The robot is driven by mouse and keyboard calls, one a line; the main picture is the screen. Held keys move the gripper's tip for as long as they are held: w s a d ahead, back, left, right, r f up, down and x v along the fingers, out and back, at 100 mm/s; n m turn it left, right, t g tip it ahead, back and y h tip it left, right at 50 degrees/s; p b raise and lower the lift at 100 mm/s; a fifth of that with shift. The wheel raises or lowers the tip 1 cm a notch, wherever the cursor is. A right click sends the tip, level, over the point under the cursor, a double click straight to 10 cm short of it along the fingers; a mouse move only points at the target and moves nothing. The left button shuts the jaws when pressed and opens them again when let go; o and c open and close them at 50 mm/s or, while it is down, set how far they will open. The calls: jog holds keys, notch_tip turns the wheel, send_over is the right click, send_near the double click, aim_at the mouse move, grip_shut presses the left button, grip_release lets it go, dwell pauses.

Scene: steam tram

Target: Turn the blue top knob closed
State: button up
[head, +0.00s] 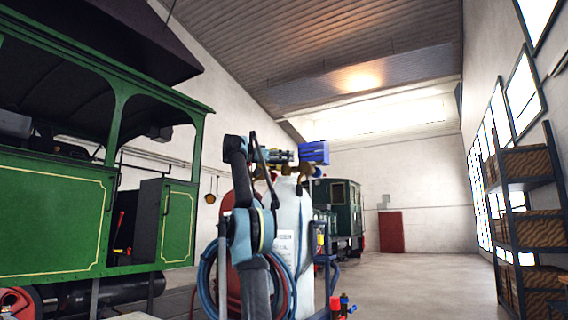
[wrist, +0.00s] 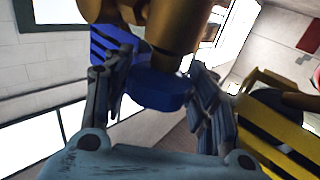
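The blue top knob (wrist: 160,90) is a round knob under a brass valve body (wrist: 160,28) in the wrist view. My gripper (wrist: 162,82) has one finger on each side of it, and both fingertips appear to meet its edges. The knob's turn position cannot be read. In the head view my gripper (head: 281,157) is at the top of the white gas cylinder (head: 291,225), by the brass fittings (head: 304,170). My arm hides part of the cylinder, and the knob cannot be made out there.
A blue ribbed guard (head: 314,152) sits just right of the fittings. A yellow ribbed guard (wrist: 275,120) is close to my right finger. A red cylinder (head: 233,205) and hoses (head: 208,270) stand beside the white one. A green tram (head: 80,220) is left, shelves (head: 510,220) right.

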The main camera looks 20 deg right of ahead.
jog(key=o, duration=0.4)
jog(key=shift+w, duration=0.1)
jog(key=shift+c, duration=0.2)
jog(key=shift+n+t, duration=0.3)
jog(key=shift+t, duration=0.1)
jog(key=shift+n+t, duration=0.4)
jog(key=shift+t, duration=0.3)
